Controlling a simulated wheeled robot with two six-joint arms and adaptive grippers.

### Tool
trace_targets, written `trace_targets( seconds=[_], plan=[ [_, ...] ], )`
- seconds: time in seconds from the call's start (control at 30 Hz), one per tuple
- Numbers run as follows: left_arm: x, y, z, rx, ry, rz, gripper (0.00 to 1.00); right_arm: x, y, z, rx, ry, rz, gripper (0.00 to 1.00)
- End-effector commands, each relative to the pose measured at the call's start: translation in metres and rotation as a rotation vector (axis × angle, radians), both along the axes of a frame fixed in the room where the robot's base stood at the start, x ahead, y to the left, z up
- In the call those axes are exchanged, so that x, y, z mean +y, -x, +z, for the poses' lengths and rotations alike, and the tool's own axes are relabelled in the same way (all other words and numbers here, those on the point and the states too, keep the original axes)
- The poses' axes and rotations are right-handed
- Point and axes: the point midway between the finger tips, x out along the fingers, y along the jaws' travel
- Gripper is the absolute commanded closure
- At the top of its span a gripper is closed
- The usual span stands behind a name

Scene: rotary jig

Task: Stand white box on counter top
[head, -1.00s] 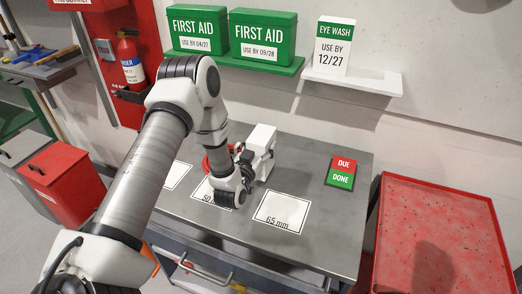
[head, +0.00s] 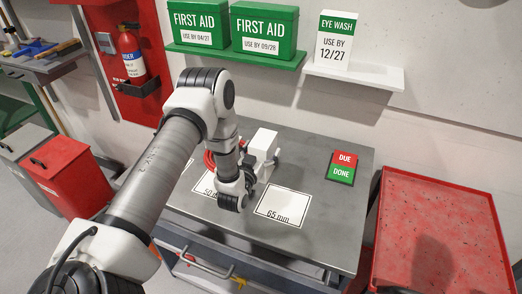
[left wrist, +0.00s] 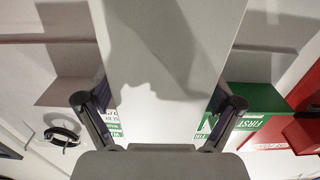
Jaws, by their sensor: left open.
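The white box (head: 263,141) is on the grey counter top (head: 315,235), behind my left gripper in the head view. My left gripper (head: 251,166) is low over the counter at the box, with its jaws open. In the left wrist view, a broad white surface of the box (left wrist: 170,60) fills the middle, with a shadow across it. The open fingers (left wrist: 165,112) show at its two sides, and I cannot tell whether they touch it. The arm hides part of the box's near side. My right gripper is not in view.
White cards marked 50 mm (head: 203,190) and 65 mm (head: 283,205) lie on the counter. A red and green DUE/DONE sign (head: 342,167) lies at right. A red coiled item (head: 209,159) is behind my arm. A red tray (head: 435,180) stands right; a wall shelf (head: 380,76) holds an eye wash box (head: 334,45).

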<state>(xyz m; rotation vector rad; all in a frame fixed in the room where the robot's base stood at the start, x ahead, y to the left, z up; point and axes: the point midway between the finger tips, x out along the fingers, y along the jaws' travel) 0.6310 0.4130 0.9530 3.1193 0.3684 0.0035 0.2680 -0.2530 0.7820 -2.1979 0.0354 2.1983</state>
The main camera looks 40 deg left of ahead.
Motion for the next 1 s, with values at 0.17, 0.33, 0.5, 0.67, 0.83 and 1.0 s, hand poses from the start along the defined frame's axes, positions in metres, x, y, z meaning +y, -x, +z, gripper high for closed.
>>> trace_targets(
  seconds=[0.17,0.33,0.5,0.67,0.83,1.0],
  plan=[
    [-0.003,0.013,0.001,0.003,0.002,0.0,0.08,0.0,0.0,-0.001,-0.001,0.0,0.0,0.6],
    [-0.013,0.055,-0.001,0.004,0.004,0.001,0.08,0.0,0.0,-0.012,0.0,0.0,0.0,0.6],
    [-0.023,0.096,-0.001,0.003,0.003,0.0,0.08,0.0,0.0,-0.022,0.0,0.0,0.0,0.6],
    [-0.027,0.115,0.002,0.001,0.0,0.0,0.08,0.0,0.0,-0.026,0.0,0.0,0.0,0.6],
    [-0.028,0.117,0.004,0.0,0.0,0.0,0.08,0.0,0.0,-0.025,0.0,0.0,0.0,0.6],
    [-0.028,0.117,0.004,0.0,0.0,0.0,0.08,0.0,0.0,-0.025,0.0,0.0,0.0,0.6]
  ],
)
